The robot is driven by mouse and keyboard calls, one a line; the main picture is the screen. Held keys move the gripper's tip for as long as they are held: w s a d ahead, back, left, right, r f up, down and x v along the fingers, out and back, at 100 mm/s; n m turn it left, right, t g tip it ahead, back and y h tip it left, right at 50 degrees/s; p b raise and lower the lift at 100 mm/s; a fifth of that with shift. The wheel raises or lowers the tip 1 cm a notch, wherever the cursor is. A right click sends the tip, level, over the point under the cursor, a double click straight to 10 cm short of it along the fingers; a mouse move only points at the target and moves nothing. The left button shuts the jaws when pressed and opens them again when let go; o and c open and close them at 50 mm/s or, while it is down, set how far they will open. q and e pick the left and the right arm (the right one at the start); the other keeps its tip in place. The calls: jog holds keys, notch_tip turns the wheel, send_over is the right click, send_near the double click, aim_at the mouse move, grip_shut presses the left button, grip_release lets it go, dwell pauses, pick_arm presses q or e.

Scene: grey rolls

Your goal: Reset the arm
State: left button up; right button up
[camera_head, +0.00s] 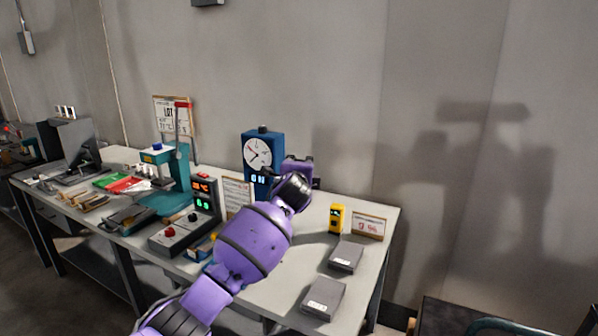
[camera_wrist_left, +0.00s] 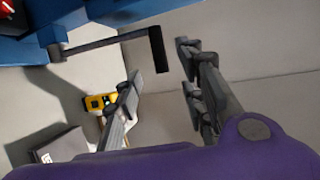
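A blue dial tester (camera_head: 263,152) with a white round gauge and a lit display stands at the back of the table. In the left wrist view its blue body (camera_wrist_left: 25,55) fills the upper left. A dark lever arm (camera_wrist_left: 105,42) sticks out from it and ends in a black handle (camera_wrist_left: 158,50). My left gripper (camera_wrist_left: 160,66) is open, with the handle seen between and just past its fingertips. I cannot tell whether they touch it. In the head view my purple left arm covers the tester's right side and hides the lever. My right gripper is not in view.
A yellow device (camera_head: 336,218) stands right of the tester beside a small sign (camera_head: 368,226). Two grey blocks (camera_head: 346,256) (camera_head: 323,297) lie near the right table edge. A control box with red displays (camera_head: 205,190) and a teal press (camera_head: 172,200) stand left.

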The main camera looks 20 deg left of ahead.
pick_arm(q)
jog(key=shift+s+d, duration=0.15)
jog(key=shift+s, duration=0.25)
